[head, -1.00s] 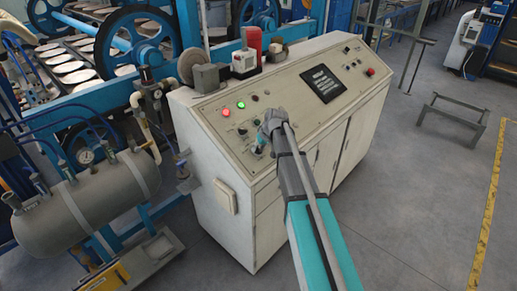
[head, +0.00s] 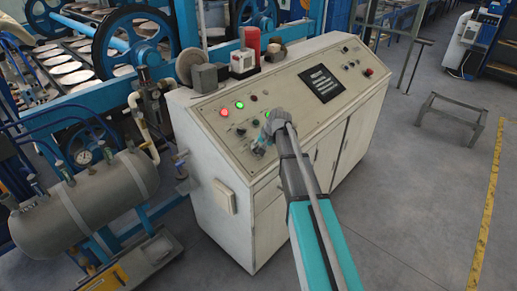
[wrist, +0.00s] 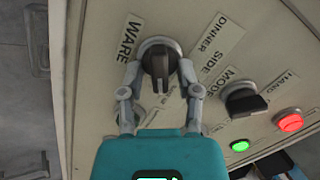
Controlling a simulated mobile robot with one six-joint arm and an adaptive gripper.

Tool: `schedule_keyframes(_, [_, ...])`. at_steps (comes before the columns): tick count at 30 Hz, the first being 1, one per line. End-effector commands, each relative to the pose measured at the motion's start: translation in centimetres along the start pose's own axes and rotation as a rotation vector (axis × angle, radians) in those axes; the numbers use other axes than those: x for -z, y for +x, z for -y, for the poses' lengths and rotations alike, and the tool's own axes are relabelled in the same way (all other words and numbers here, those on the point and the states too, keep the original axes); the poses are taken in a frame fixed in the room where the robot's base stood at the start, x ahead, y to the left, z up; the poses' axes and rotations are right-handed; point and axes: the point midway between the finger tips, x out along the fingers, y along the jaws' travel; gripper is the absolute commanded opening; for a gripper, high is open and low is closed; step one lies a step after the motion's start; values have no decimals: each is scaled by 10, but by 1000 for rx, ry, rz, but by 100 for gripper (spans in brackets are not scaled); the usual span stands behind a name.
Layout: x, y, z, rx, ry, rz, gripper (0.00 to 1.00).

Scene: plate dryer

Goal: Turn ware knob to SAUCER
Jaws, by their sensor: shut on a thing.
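The ware knob (wrist: 160,62) is a black rotary knob on a light ring, beside the WARE label (wrist: 129,38) in the wrist view. Labels DINNER (wrist: 215,33) and SIDE (wrist: 211,65) lie to its right; a smaller label below it is partly hidden by my gripper, and I cannot read it fully. My gripper (wrist: 159,80) is shut on the ware knob, with one finger on each side. In the head view my gripper (head: 262,145) is at the left part of the sloped panel, where my arm hides much of the knob.
The MODE knob (wrist: 243,100) sits close to the right of my gripper, with a lit red button (wrist: 289,121) and a lit green button (wrist: 239,146) beyond. The control cabinet (head: 225,165) also carries a dark screen (head: 321,84) and a red button (head: 368,71).

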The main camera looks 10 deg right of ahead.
Motion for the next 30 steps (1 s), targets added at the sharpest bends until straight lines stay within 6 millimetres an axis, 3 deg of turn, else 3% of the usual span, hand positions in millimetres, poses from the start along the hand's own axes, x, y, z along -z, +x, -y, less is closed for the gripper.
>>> schedule_keyframes(11, [-1, 0, 0, -1, 5, 0, 0])
schedule_keyframes(12, [-1, 0, 0, -1, 4, 0, 52])
schedule_keyframes(13, [-1, 0, 0, -1, 4, 0, 54])
schedule_keyframes(30, [0, 0, 1, -3, -30, -1, 54])
